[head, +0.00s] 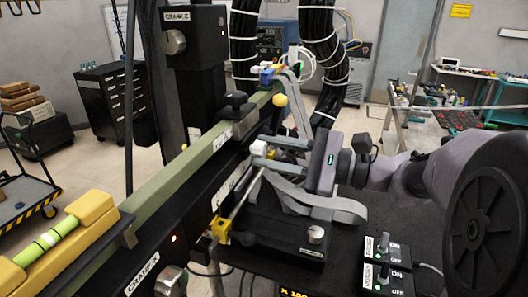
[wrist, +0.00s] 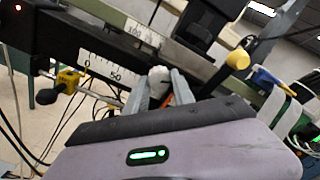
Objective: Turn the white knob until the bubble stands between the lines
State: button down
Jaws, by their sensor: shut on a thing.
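The white knob (head: 259,147) sits by the dark rail in the middle of the head view. It also shows in the wrist view (wrist: 158,74), between my two grey fingers. My gripper (head: 264,152) is shut on the knob, with its body to the right of it. The fingers cover the knob's sides. The level is a yellow block (head: 92,212) with a bright green vial (head: 50,240), at the lower left on the green beam. A pale patch shows near the vial's middle, but the bubble and lines are too small to compare surely.
The long green beam (head: 168,178) runs diagonally beside the dark rail. A yellow clamp with a thin rod (head: 239,200) stands below my gripper. Loose cables hang near the rail.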

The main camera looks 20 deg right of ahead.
jog(key=c, duration=1.1)
grip_release()
jog(key=shift+o, duration=0.2)
jog(key=shift+d, duration=0.1)
jog(key=v, duration=1.7)
jog(key=shift+s, duration=0.15)
